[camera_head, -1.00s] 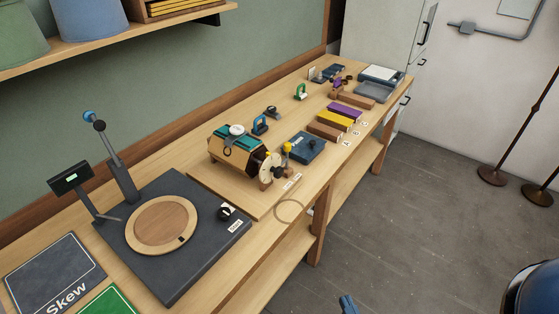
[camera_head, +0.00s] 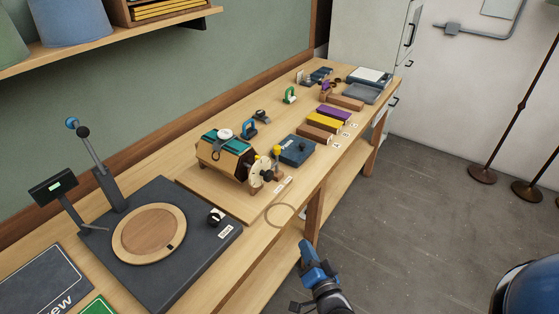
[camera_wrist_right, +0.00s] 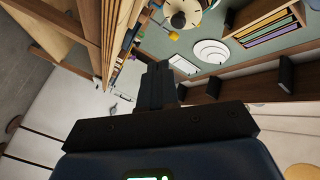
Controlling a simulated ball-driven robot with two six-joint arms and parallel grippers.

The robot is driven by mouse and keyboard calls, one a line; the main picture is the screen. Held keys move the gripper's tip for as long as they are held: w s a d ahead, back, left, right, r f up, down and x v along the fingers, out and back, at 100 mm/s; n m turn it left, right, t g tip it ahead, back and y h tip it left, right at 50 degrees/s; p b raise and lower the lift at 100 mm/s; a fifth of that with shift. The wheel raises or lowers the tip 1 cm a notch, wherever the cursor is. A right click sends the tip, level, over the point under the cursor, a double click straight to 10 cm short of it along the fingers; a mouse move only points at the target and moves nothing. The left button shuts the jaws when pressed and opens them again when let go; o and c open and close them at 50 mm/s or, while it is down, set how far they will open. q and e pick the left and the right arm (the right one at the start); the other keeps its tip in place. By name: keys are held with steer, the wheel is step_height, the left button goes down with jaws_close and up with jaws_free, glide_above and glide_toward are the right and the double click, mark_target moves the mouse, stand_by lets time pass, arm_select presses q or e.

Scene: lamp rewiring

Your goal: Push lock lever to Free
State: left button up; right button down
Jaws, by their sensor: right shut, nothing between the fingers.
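A wooden drum fixture (camera_head: 226,158) with teal panels stands on a wooden board at the middle of the bench. At its right end are a cream disc (camera_head: 258,173), a black knob and a yellow-tipped part. Small white labels lie on the board's front edge; their words are too small to read. I cannot tell for sure which part is the lock lever. My right gripper (camera_head: 306,248) is shut and empty, in front of the bench edge and apart from the fixture. Its closed fingers (camera_wrist_right: 158,86) show in the right wrist view. My left gripper is not in view.
A dark turntable base (camera_head: 190,262) with a round wooden plate and an upright arm stands to the left. A dark blue box (camera_head: 298,150) and coloured blocks (camera_head: 326,122) lie to the right. A thin ring (camera_head: 280,215) shows at the bench's front edge.

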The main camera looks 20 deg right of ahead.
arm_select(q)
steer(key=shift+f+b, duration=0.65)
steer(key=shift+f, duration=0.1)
arm_select(e)
steer(key=w+r+m+h, duration=0.1)
steer(key=w+r+m, duration=0.2)
steer(key=w+m, duration=0.2)
steer(key=w+r+m+h, duration=0.1)
steer(key=w+r+m, duration=0.2)
steer(key=w, duration=0.9)
steer(key=shift+w+r+m, duration=0.3)
steer(key=shift+m, duration=0.8)
steer(key=shift+d+r, duration=0.1)
